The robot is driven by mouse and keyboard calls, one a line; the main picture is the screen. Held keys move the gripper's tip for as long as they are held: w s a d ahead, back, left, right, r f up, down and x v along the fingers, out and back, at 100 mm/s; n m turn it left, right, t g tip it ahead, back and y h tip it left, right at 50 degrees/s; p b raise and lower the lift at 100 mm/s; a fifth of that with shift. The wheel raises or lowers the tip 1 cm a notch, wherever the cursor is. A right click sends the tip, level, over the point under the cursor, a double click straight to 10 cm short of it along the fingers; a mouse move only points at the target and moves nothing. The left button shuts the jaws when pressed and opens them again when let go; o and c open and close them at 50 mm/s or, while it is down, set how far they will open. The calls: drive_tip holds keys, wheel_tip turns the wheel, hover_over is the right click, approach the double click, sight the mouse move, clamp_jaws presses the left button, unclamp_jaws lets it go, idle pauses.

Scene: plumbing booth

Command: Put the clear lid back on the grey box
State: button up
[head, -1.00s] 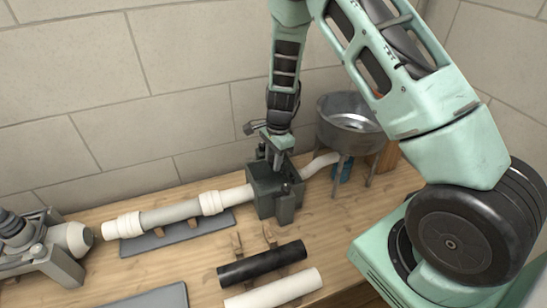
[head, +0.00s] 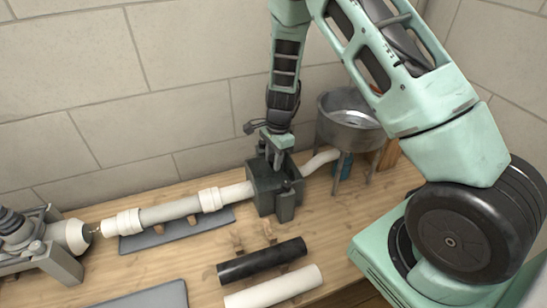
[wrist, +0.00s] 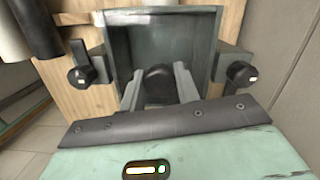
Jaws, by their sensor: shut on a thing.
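The grey box (head: 264,197) stands on the wooden bench at the end of a white pipe. My gripper (head: 273,164) is directly over its open-looking top, pointing down. In the wrist view, the gripper (wrist: 160,90) is shut on a dark round knob (wrist: 159,82), which seems to be the clear lid's handle. The lid's clear pane is hard to make out against the box interior (wrist: 160,42), so I cannot tell whether it touches the rim. Black knobs (wrist: 82,75) (wrist: 240,73) sit on both sides of the box.
A metal funnel bowl (head: 350,122) on legs stands close right of the box. A black tube (head: 262,262) and white tube (head: 273,288) lie in front. The wall is close behind.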

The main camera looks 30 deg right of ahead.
drive_tip(key=shift+f, duration=0.2)
drive_tip(key=o, duration=1.2)
drive_tip(key=r, duration=0.5)
drive_tip(key=d+r+b, duration=0.1)
drive_tip(key=r, duration=0.5)
drive_tip(key=d+r+b, duration=0.1)
drive_tip(key=r, duration=0.5)
drive_tip(key=shift+r, duration=0.15)
